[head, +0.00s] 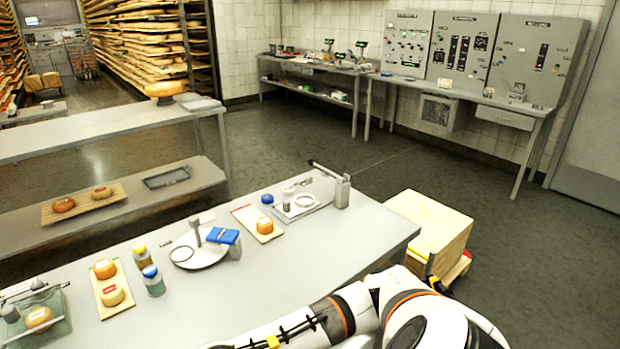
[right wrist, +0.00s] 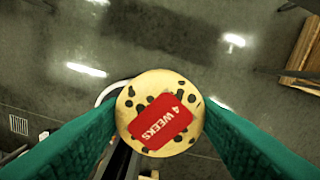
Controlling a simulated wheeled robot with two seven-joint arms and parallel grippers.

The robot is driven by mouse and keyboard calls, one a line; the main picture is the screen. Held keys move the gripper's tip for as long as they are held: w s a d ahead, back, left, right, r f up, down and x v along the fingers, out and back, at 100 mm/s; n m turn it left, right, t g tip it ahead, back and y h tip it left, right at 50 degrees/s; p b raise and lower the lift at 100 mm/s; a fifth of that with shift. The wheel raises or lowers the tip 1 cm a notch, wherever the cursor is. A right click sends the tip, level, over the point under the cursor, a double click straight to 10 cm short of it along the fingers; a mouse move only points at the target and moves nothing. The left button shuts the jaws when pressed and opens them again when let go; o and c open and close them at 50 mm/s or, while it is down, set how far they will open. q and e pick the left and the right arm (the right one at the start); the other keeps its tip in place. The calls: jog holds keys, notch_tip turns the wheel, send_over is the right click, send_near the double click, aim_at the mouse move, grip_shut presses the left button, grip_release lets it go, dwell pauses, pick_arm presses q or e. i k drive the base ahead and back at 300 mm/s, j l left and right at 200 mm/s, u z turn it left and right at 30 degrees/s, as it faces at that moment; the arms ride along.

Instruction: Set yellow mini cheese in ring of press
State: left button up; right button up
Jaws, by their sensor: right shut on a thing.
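A pale yellow mini cheese (right wrist: 160,112) with dark spots and a red "4 WEEKS" label is between the green fingers of my right gripper (right wrist: 162,118) in the right wrist view. The gripper is shut on it, with floor behind. A pale curved edge (right wrist: 106,92) shows behind the cheese; I cannot tell what it is. I cannot tell which belongs to the press. My left gripper is not in view.
The grey table (head: 270,266) holds cheeses on a wooden board (head: 106,305), a cheese on a pale board (head: 264,226), two small jars and a glass dish at left. A wooden crate (head: 430,222) stands off the right end. Bare tabletop lies at front middle.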

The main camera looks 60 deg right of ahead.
aim_at(305, 203)
jog(key=l, duration=0.5)
jog(key=k+l+u, duration=0.1)
jog(key=l, duration=0.4)
jog(key=k+l, duration=0.1)
jog(key=l, duration=0.35)
jog(key=k+l, duration=0.1)
jog(key=l, duration=0.4)
jog(key=k+l+u, duration=0.1)
jog(key=l, duration=0.4)
jog(key=k+l, duration=0.1)
jog(key=l, duration=0.35)
jog(key=k+l+u, duration=0.1)
jog(key=l, duration=0.4)
jog(key=k+l, duration=0.1)
jog(key=l, duration=0.35)
